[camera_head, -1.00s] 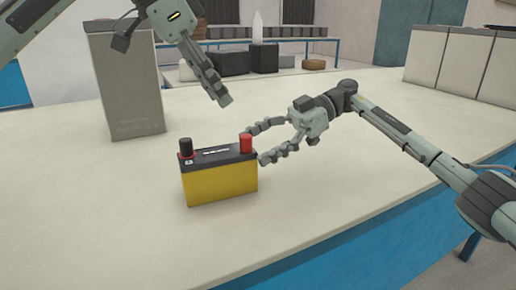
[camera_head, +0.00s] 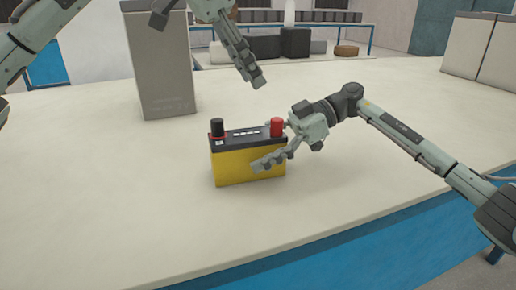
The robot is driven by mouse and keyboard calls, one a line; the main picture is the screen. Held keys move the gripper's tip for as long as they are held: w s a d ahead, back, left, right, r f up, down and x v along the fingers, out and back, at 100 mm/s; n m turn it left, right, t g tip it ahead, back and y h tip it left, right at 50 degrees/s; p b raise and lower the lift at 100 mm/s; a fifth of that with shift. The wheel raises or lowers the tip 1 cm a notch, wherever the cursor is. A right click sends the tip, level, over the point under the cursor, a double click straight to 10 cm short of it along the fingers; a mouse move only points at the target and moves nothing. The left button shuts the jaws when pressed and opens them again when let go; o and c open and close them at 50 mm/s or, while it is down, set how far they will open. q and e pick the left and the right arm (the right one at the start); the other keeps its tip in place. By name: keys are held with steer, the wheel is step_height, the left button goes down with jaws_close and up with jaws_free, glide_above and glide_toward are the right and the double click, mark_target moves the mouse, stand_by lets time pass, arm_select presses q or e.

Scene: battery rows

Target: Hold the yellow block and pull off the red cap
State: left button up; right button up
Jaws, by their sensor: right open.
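The yellow block (camera_head: 232,168) is a battery with a dark top, standing upright on the pale table. The red cap (camera_head: 277,127) is on its top at the right end; a black cap (camera_head: 217,127) is at the left end. My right gripper (camera_head: 264,146) is open at the block's right end. One finger lies across the front of the yellow side; the other is partly hidden behind the red cap. I cannot tell whether they touch the block. My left gripper (camera_head: 257,77) hangs above and behind the block, apart from it; its finger opening is unclear.
A tall grey battery case (camera_head: 162,70) stands behind and left of the block. Pale cases (camera_head: 470,47) stand at the back right. The table (camera_head: 90,190) is clear to the left and in front, down to its blue front edge (camera_head: 370,240).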

mark_target(277, 119)
jaws_close()
stand_by(0.4)
stand_by(0.8)
arm_select(q)
steer(key=shift+o, duration=1.4)
steer(key=shift+s+d+r+n+y, duration=0.1)
steer(key=shift+d+r+n+y, duration=0.05)
steer(key=shift+r+n+y, duration=0.15)
steer(key=f, duration=0.1)
steer(key=d+f+n+y, duration=0.1)
steer(key=d+f+n, duration=0.1)
steer(key=f, duration=0.1)
steer(key=shift+w+d+f+t, duration=0.1)
steer(key=shift+w+d+t, duration=0.2)
steer(key=shift+w, duration=0.1)
steer(key=shift+x, duration=2.75)
